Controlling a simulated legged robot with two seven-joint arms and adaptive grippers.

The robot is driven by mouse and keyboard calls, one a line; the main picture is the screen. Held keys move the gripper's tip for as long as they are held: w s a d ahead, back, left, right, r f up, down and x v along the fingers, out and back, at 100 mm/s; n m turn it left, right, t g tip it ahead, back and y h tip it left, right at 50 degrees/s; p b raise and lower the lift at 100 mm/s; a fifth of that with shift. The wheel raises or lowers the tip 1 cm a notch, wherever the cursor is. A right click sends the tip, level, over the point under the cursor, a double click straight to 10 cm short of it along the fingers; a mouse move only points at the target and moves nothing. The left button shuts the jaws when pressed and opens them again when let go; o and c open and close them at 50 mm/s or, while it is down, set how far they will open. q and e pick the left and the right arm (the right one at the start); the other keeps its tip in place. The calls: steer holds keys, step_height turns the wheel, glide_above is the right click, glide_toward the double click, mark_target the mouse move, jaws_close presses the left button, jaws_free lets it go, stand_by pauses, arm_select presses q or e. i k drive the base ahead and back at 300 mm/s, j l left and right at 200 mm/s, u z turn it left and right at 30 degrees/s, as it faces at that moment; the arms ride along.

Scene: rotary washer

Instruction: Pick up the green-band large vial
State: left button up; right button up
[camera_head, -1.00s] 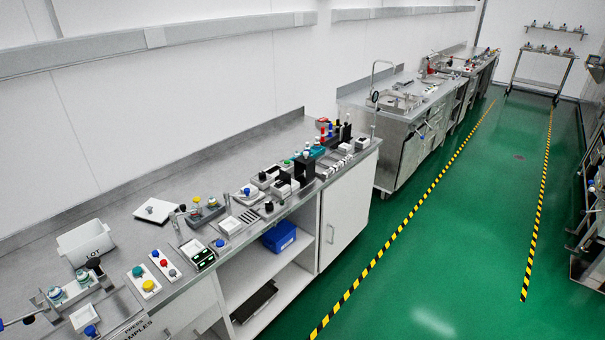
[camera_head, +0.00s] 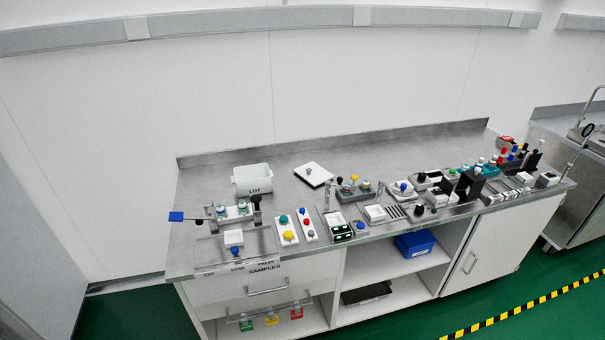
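Two small vials with greenish bands, the left one (camera_head: 220,210) and the right one (camera_head: 242,207), stand upright side by side in a metal fixture at the left end of the bench (camera_head: 290,160). They are too small to tell which is the large green-band vial. Smaller coloured items stand in a rack at the bench's right end, also too small to identify as vials. Neither of my grippers shows in the head view.
A white LOT bin (camera_head: 252,180) and a white plate (camera_head: 313,174) sit behind the fixture. A blue-ended lever (camera_head: 177,216) sticks out left. Button panels (camera_head: 286,229) stand right of the fixture. Green floor is open in front.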

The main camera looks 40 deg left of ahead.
mark_target(243, 207)
steer(key=u, duration=1.6)
